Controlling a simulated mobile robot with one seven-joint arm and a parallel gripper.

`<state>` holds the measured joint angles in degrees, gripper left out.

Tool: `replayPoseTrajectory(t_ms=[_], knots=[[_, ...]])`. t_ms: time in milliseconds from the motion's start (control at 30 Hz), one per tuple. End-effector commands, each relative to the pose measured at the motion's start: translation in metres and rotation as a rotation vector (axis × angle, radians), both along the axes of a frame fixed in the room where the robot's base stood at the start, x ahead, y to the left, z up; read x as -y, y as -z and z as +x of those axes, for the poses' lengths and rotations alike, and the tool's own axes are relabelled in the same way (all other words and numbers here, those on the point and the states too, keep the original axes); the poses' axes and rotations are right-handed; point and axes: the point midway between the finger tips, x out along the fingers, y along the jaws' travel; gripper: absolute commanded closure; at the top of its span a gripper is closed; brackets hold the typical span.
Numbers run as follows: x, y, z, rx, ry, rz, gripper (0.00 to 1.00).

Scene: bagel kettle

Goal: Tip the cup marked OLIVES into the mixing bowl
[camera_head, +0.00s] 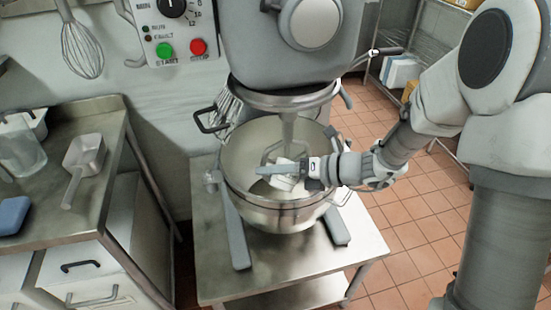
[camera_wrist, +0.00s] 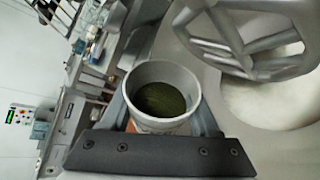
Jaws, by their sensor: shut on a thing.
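A small whitish cup (camera_head: 284,183) is between the fingers of my gripper (camera_head: 268,170), inside the bowl opening in the head view. In the wrist view the cup (camera_wrist: 134,122) shows its round mouth, with dark green contents (camera_wrist: 161,99) inside. No marking on it is readable. My gripper is shut on the cup's sides. The steel mixing bowl (camera_head: 245,150) stands under the mixer. In the wrist view the bowl (camera_wrist: 290,150) is right of the cup, with a pale mass (camera_wrist: 262,103) inside. The cup's exact tilt is hard to tell.
The mixer head (camera_head: 290,50) hangs over the bowl. Its beater (camera_head: 285,145) reaches down close to the cup, and shows at upper right in the wrist view (camera_wrist: 245,40). A steel counter (camera_head: 95,195) with a scoop (camera_head: 84,156) is at left. Tiled floor lies right.

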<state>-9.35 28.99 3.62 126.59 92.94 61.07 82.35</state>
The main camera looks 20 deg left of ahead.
Motion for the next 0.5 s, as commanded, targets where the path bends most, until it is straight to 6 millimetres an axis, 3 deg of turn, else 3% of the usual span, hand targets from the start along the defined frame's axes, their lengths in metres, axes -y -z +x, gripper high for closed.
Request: replayPoseTrajectory(t_ms=[33, 500], knots=[[0.0004, -0.0075, 0.001, -0.033, 0.002, 0.006, 0.92], [0.0005, -0.0135, 0.0011, -0.343, 0.001, 0.064, 0.92]])
